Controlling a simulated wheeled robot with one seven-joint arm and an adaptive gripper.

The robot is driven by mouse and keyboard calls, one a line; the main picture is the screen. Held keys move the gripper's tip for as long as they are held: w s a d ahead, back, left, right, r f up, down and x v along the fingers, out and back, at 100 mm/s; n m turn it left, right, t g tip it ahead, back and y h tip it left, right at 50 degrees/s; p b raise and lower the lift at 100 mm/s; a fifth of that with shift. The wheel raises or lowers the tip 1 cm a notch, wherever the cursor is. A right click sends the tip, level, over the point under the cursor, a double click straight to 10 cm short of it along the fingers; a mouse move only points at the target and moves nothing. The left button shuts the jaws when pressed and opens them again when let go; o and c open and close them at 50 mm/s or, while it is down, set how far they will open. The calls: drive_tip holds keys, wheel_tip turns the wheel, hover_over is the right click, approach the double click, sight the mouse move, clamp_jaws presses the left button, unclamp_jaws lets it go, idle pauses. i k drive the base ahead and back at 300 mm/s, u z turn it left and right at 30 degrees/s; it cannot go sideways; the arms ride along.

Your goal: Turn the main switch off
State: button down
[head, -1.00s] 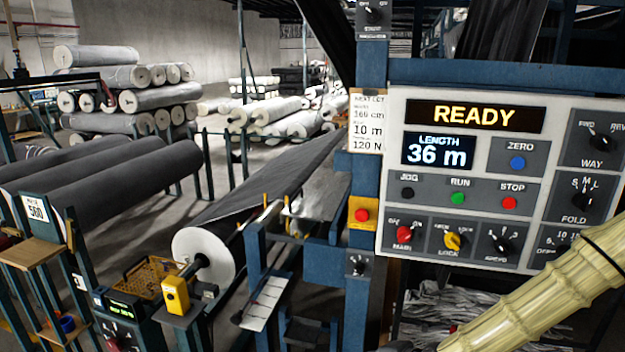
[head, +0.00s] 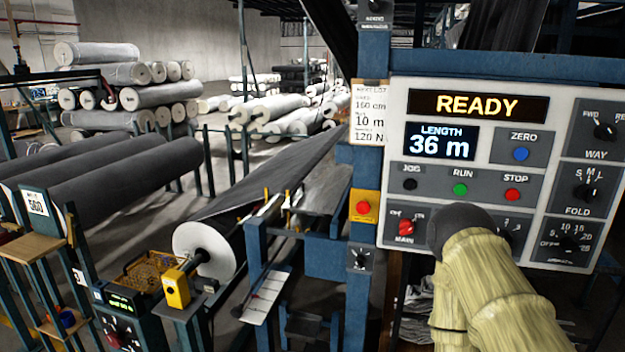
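The control panel (head: 480,170) faces me at the right, with a lit READY display (head: 478,105) and a LENGTH display (head: 441,141) reading 36 m. The main switch (head: 405,228) is a red rotary knob at the panel's lower left, labelled MAIN, with small position marks above it. Its exact pointing is too small to tell. My arm, with pale ribbed covers and a dark rounded end, rises in front of the panel's lower edge, just right of the main switch. It hides the yellow LOCAL knob and part of the speed knob. My gripper's fingers do not show.
JOG, RUN and STOP buttons (head: 512,195) sit above the main switch. WAY (head: 605,131), FOLD (head: 585,191) and another knob (head: 568,244) are at the right. A red button on a yellow box (head: 364,207) is on the blue post left of the panel.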

sight(406, 225)
drive_tip(key=k, duration=1)
drive_tip(key=u, duration=1)
drive_tip(key=i, duration=0.4)
drive_tip(key=z, duration=1.8)
